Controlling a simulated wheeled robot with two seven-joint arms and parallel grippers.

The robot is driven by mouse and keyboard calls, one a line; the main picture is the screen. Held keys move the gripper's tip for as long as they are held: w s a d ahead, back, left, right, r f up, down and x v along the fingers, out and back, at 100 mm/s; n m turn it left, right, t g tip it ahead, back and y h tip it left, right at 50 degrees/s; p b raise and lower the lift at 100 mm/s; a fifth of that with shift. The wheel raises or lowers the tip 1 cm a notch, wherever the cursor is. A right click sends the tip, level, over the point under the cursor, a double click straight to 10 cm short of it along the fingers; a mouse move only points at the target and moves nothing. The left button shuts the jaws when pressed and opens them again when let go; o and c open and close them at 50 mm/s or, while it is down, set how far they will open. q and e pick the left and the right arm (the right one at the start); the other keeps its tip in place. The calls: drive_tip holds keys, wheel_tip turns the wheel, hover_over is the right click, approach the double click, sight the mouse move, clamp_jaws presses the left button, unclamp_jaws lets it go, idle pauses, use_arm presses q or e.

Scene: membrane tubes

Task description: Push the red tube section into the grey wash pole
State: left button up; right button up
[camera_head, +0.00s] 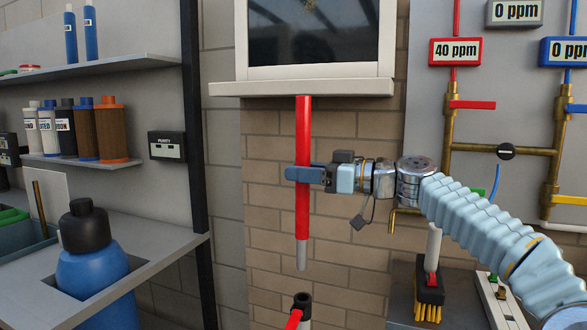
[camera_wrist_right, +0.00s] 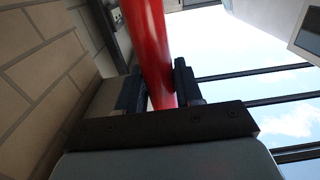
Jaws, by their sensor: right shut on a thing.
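The red tube section (camera_head: 303,130) stands upright in front of the brick wall, with a short grey tip at its lower end. My right gripper (camera_head: 302,174) is shut on it around mid-length, coming from the right. In the right wrist view the tube (camera_wrist_right: 148,40) runs between the two fingers (camera_wrist_right: 158,88). Below the tube is the black collar of a pole (camera_head: 302,300), which looks like the wash pole, with a red lever at its left. A gap separates the tube's tip from the collar. The pole's lower part is cut off by the frame. My left gripper is out of view.
A window sill (camera_head: 300,88) lies just above the tube's top. At the left stand a blue bottle (camera_head: 92,265) and shelves with several bottles. At the right are brass pipes (camera_head: 450,130) with valves and a yellow-bristled brush (camera_head: 430,300).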

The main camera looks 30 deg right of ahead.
drive_tip(key=shift+s, duration=0.1)
drive_tip(key=b, duration=0.5)
hover_over(304, 238)
drive_tip(key=w, duration=0.1)
drive_tip(key=f, duration=0.6)
drive_tip(key=shift+d, duration=0.3)
use_arm(q)
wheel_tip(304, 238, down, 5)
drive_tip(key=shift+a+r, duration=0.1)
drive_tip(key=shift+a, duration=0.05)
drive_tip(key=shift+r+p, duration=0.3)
drive_tip(key=shift+p, duration=0.05)
use_arm(e)
drive_tip(key=shift+r, duration=0.1)
use_arm(q)
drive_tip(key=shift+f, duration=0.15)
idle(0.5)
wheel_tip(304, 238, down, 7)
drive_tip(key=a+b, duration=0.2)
drive_tip(key=b, duration=0.5)
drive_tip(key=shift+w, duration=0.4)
use_arm(e)
drive_tip(key=shift+f, duration=4.1)
drive_tip(key=o, duration=1.2)
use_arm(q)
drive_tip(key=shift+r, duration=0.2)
